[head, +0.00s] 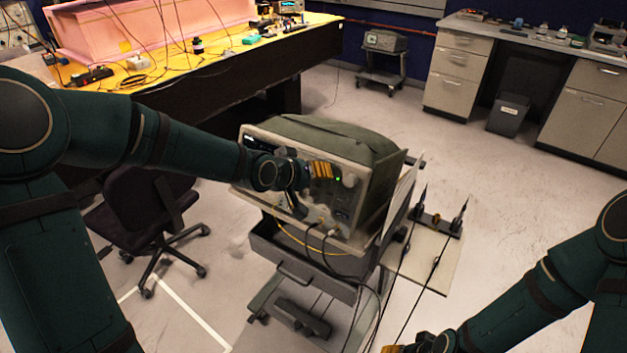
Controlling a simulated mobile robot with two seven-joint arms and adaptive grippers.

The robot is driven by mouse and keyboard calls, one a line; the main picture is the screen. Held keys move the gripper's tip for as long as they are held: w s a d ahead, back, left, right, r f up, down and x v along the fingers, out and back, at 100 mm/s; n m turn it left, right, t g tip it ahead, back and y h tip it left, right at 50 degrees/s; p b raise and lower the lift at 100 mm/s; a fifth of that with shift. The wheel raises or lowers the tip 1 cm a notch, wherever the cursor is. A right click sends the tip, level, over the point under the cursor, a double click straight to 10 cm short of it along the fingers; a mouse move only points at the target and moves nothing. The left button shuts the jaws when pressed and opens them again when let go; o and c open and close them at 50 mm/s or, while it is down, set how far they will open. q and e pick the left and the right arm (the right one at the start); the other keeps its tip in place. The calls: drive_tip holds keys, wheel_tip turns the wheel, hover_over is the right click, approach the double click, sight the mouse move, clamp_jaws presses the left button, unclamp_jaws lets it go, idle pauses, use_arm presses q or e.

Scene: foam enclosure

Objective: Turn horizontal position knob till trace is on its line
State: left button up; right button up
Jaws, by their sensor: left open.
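An oscilloscope (357,205) under a green cover stands on a grey cart. Its front panel faces left and carries small knobs, a lit green spot and cable sockets. A pale round knob (350,181) shows at the panel's right. My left gripper (321,171), with yellow-orange fingertips, is open in front of the panel's upper part, close to the controls. I cannot tell whether it touches a knob. My arm and gripper hide part of the screen and several controls, so the trace and the horizontal position knob cannot be made out. My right gripper (396,348) is cut off at the bottom edge.
The cart (300,262) has cables hanging from the panel in front of it. A board (432,262) with upright probes stands right of it. An office chair (145,210) is at left, below a yellow-topped bench (230,62). Open floor lies at right.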

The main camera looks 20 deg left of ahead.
use_arm(q)
drive_tip(key=shift+o, duration=0.2)
clamp_jaws()
drive_tip(key=shift+f, duration=0.1)
use_arm(e)
drive_tip(key=shift+r, duration=0.1)
use_arm(q)
drive_tip(key=shift+n+p, duration=0.3)
drive_tip(key=shift+p, duration=0.4)
drive_tip(key=n+h+p, duration=0.1)
drive_tip(key=n+p, duration=0.2)
drive_tip(key=p, duration=0.2)
drive_tip(key=n+p, duration=0.1)
drive_tip(key=n, duration=0.2)
drive_tip(key=shift+n+t+h+p, duration=0.3)
drive_tip(key=shift+t+h+p, duration=0.1)
drive_tip(key=shift+f+n+t+h+p, duration=0.1)
drive_tip(key=shift+n+t+h+p, duration=0.25)
drive_tip(key=shift+n, duration=1.45)
use_arm(e)
wheel_tip(320, 180, up, 9)
drive_tip(key=w, duration=0.1)
drive_tip(key=shift+w+t, duration=0.3)
drive_tip(key=shift+w, duration=0.1)
drive_tip(key=shift+d, duration=0.1)
